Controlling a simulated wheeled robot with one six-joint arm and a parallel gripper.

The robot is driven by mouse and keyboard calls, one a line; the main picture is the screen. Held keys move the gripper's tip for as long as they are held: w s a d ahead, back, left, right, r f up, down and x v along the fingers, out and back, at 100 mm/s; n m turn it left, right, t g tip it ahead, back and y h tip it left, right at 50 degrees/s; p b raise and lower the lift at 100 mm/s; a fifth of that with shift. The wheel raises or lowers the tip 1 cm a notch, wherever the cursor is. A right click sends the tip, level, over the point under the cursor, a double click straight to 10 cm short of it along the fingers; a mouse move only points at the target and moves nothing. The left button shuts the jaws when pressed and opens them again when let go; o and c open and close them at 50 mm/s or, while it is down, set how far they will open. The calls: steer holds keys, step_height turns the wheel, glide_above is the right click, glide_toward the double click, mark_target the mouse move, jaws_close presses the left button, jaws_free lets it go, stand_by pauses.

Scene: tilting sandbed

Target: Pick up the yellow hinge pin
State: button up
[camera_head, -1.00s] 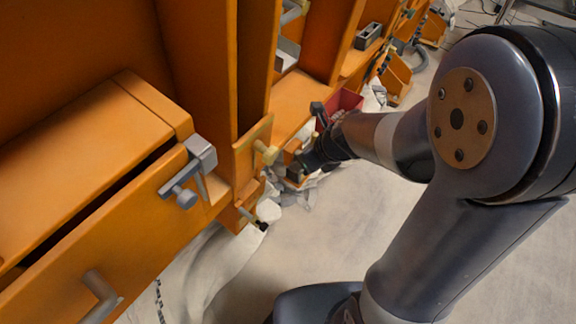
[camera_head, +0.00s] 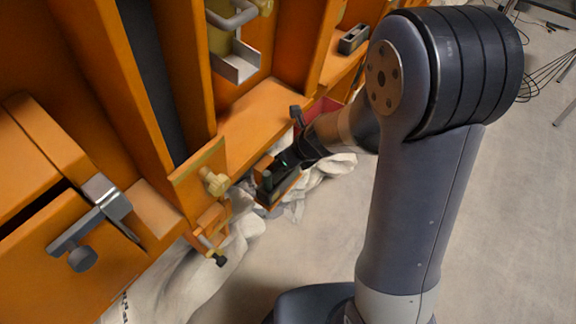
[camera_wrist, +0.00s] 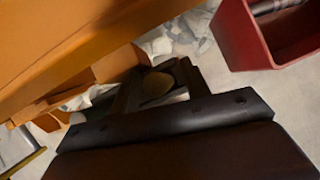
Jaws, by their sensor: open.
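A yellow knob-headed pin (camera_head: 215,182) sticks out from the orange frame, left of my gripper in the head view. Below it a thin yellowish rod with a dark tip (camera_head: 217,258) hangs from a small orange bracket. In the wrist view a thin yellow rod (camera_wrist: 22,163) shows at the lower left edge. I cannot tell which of these is the hinge pin. My gripper (camera_head: 270,182) is open, right of the yellow knob and apart from it, beside small orange parts. Its dark fingers (camera_wrist: 158,82) show in the wrist view with no yellow pin between them.
The orange frame (camera_head: 250,125) fills the left side, with a grey clamp (camera_head: 92,222) at lower left. A red bin (camera_wrist: 232,35) stands close by at the upper right of the wrist view.

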steer(key=shift+c, duration=0.4)
jaws_close()
steer(key=shift+r, duration=0.15)
